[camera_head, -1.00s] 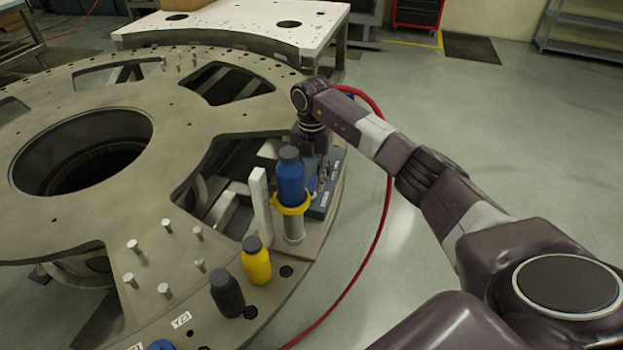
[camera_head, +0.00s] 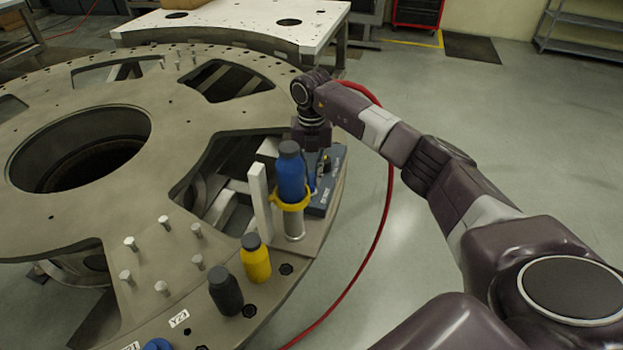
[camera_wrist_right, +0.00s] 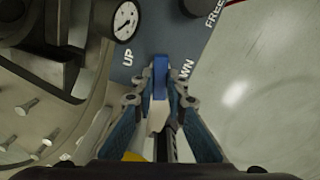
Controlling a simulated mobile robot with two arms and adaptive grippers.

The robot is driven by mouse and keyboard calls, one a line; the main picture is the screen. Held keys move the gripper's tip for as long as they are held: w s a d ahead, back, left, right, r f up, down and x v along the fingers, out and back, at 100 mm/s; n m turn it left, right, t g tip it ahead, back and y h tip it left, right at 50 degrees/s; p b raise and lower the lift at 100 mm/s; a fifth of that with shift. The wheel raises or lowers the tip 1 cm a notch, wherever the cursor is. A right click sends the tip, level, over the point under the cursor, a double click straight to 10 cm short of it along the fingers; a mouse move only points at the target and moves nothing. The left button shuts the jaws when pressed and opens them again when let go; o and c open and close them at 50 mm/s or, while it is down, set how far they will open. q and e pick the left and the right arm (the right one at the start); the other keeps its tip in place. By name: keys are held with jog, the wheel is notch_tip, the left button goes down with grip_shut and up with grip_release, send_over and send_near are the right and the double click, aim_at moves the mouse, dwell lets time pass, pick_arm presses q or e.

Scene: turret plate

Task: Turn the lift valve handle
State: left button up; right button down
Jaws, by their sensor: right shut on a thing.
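The lift valve handle is a small blue lever (camera_wrist_right: 160,77) on a blue-grey control panel (camera_wrist_right: 185,40). In the right wrist view it stands between the printed words "UP" and "DOWN", the second partly covered by a finger. My right gripper (camera_wrist_right: 160,92) is shut on the lever, a fingertip on each side. In the head view the right gripper (camera_head: 316,158) is at the panel (camera_head: 336,178), behind a blue bottle (camera_head: 291,177) that hides part of it. My left gripper is in neither view.
The blue bottle sits in a yellow ring holder (camera_head: 293,202) beside a pale upright plate (camera_head: 260,200). A yellow bottle (camera_head: 256,262) and a black bottle (camera_head: 226,292) stand nearer on the turret plate (camera_head: 75,240). A pressure gauge (camera_wrist_right: 125,20) is by the panel. A red hose (camera_head: 386,215) runs along the right.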

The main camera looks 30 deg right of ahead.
aim_at(312, 180)
jog(key=n+b, duration=0.2)
jog(key=n, duration=0.2)
jog(key=shift+n, duration=0.3)
jog(key=n+b, duration=0.1)
jog(key=n, duration=0.1)
jog(key=shift+w+n, duration=0.1)
jog(key=shift+n, duration=0.3)
jog(key=n+b, duration=0.1)
jog(key=n, duration=0.2)
jog(key=shift+n, duration=0.3)
jog(key=shift+r+n+b, duration=0.1)
jog(key=shift+n+b, duration=0.3)
jog(key=shift+n, duration=1.4)
jog(key=c, duration=1.9)
grip_release()
jog(key=shift+c, duration=0.2)
notch_tip(312, 180, up, 12)
